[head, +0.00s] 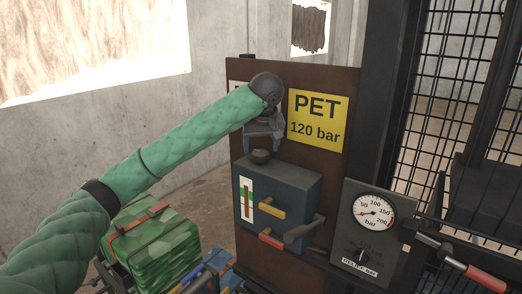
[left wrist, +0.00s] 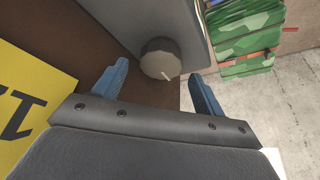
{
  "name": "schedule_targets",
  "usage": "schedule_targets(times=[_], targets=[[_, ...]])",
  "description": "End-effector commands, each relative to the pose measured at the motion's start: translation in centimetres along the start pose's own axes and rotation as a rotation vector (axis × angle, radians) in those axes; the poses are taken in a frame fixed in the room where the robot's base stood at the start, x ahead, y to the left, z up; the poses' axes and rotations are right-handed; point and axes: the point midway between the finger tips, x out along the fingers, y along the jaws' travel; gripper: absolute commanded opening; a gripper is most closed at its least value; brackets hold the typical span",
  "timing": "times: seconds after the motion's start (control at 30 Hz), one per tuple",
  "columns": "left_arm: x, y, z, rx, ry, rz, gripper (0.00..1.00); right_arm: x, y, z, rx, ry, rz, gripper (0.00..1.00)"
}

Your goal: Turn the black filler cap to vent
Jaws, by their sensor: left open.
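The black filler cap (head: 261,156) sits on top of the blue-grey tank box (head: 283,187) fixed to the brown panel. In the left wrist view the cap (left wrist: 160,59) is a round dark knob with a pale pointer mark on its edge. My left gripper (head: 262,143) is above the cap, pointing down at it. In the left wrist view the two blue fingers of the left gripper (left wrist: 161,85) are apart, one to each side of the cap and a little short of it, with nothing between them. My right gripper is not in view.
A yellow "PET 120 bar" sign (head: 318,120) is on the panel just right of the gripper. The box front has a yellow handle (head: 272,208), a red handle (head: 271,241) and a grey lever (head: 304,229). A gauge box (head: 373,255) stands right, a green patterned bale (head: 150,250) lower left.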

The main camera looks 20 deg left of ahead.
Motion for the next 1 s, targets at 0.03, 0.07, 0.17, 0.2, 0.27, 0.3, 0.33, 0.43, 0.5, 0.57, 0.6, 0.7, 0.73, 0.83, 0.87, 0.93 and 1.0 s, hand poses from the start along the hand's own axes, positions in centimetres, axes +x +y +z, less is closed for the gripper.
schedule_targets(times=[0.03, 0.07, 0.17, 0.2, 0.27, 0.3, 0.33, 0.43, 0.5, 0.57, 0.6, 0.7, 0.73, 0.83, 0.87, 0.93, 1.0], targets=[[-0.5, 0.0, 0.0, 0.001, 0.003, 0.0, 0.71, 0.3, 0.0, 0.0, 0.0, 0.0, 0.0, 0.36], [-0.7, 0.0, 0.0, 0.001, 0.002, 0.0, 0.71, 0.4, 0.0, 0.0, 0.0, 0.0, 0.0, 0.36], [-1.7, 0.0, 0.0, 0.0, 0.002, 0.0, 0.71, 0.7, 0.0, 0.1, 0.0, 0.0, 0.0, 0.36], [-2.1, 0.0, 0.0, 0.0, 0.003, 0.0, 0.71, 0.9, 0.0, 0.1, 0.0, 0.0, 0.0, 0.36], [-2.7, 0.0, 0.0, 0.0, 0.002, 0.0, 0.71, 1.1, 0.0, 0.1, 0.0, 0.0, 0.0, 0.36], [-3.1, 0.0, -0.1, 0.0, 0.003, 0.0, 0.71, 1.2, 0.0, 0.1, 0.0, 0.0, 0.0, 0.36], [-3.3, -0.1, 0.0, -0.001, 0.003, 0.0, 0.71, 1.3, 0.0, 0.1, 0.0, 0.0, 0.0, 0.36], [-4.2, 0.0, -0.1, -0.001, 0.003, 0.0, 0.71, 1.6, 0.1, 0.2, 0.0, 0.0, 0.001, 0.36], [-4.7, 0.0, 0.0, 0.0, 0.002, 0.0, 0.71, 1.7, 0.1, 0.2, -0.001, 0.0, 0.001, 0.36], [-5.1, 0.0, 0.0, 0.0, 0.002, 0.0, 0.71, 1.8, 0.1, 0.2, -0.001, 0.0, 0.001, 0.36], [-5.3, 0.0, 0.0, 0.0, 0.002, 0.0, 0.71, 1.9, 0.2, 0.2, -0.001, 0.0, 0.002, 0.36], [-5.8, 0.0, 0.0, 0.0, 0.001, 0.001, 0.71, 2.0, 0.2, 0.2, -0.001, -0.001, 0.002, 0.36], [-5.8, 0.0, 0.0, -0.001, 0.001, 0.0, 0.71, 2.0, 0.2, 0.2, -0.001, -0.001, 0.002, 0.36], [-6.0, 0.0, 0.0, -0.001, 0.0, 0.0, 0.71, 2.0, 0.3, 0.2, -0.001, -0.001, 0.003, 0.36], [-6.0, 0.0, 0.0, -0.001, 0.0, 0.0, 0.71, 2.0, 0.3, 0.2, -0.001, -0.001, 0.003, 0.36], [-6.0, 0.0, 0.0, -0.001, 0.0, 0.0, 0.71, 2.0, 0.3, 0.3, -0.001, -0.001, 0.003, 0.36], [-6.0, 0.0, 0.0, -0.001, 0.0, 0.0, 0.71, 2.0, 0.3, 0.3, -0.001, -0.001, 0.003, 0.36]])
